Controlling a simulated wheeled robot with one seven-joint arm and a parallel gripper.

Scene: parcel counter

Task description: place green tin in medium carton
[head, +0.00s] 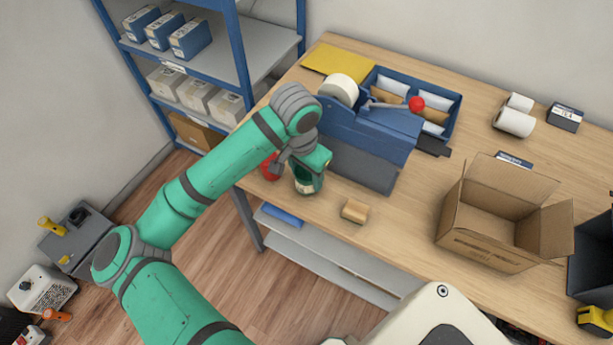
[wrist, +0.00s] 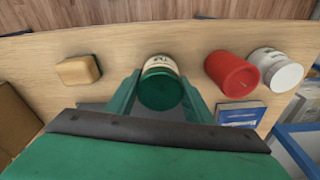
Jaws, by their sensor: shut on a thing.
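The green tin (head: 308,185) has a pale label band and is near the table's front edge, left of the small tan block. In the wrist view the green tin (wrist: 161,88) sits between the two green fingers of my gripper (wrist: 160,100), which is shut on it. In the head view my gripper (head: 305,168) is above the tin and partly hides it. I cannot tell whether the tin touches the table. The medium carton (head: 482,227) is an open brown cardboard box on the right of the table, flaps spread, its visible inside empty.
A red cylinder (wrist: 232,73) and a white one (wrist: 276,70) stand close right of the tin. A tan block (head: 354,210) lies between tin and carton. A blue tape dispenser (head: 365,130) stands behind. A dark bin (head: 592,255) is right of the carton.

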